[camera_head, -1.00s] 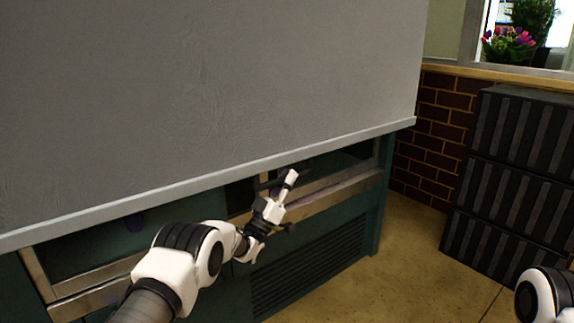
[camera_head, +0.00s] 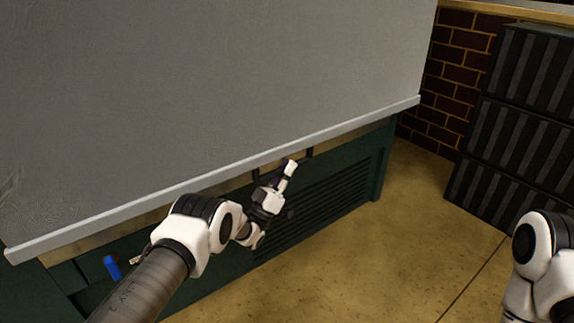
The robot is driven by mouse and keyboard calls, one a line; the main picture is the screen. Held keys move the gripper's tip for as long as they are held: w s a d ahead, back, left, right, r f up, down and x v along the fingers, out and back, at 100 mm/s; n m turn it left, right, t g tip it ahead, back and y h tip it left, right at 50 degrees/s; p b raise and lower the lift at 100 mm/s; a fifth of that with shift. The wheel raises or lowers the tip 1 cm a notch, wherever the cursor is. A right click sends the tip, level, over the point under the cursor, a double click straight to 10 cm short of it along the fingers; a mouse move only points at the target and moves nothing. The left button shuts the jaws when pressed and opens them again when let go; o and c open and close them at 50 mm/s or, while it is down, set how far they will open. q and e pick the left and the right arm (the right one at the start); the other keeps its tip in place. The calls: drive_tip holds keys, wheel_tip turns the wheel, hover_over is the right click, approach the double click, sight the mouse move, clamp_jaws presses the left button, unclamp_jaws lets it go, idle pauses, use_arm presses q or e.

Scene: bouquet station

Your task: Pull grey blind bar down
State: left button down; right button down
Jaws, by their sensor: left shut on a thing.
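The grey blind bar (camera_head: 215,181) runs slantwise along the lower edge of the large grey blind (camera_head: 215,80). A dark handle (camera_head: 309,154) hangs under the bar near its middle. My left gripper (camera_head: 284,172) is just below the bar at this handle, shut on it; its fingers partly hide the grip. The bar hangs in front of the green cabinet (camera_head: 345,160) and covers its upper front. Part of my right arm shows at the lower right edge; its gripper is out of view.
Black ribbed crates (camera_head: 520,120) are stacked at the right by a brick wall (camera_head: 455,60). A small blue object (camera_head: 112,267) shows at the cabinet's lower left. The tan floor (camera_head: 400,260) between cabinet and crates is clear.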

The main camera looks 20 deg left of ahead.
use_arm(q)
drive_tip(key=shift+f, duration=0.3)
drive_tip(key=c, duration=1.1)
unclamp_jaws()
drive_tip(key=shift+s+a, duration=0.1)
drive_tip(key=shift+a, duration=0.05)
drive_tip(key=shift+o, duration=0.2)
drive_tip(key=v, duration=0.7)
drive_tip(key=shift+s+f, duration=0.15)
drive_tip(key=shift+f, duration=0.05)
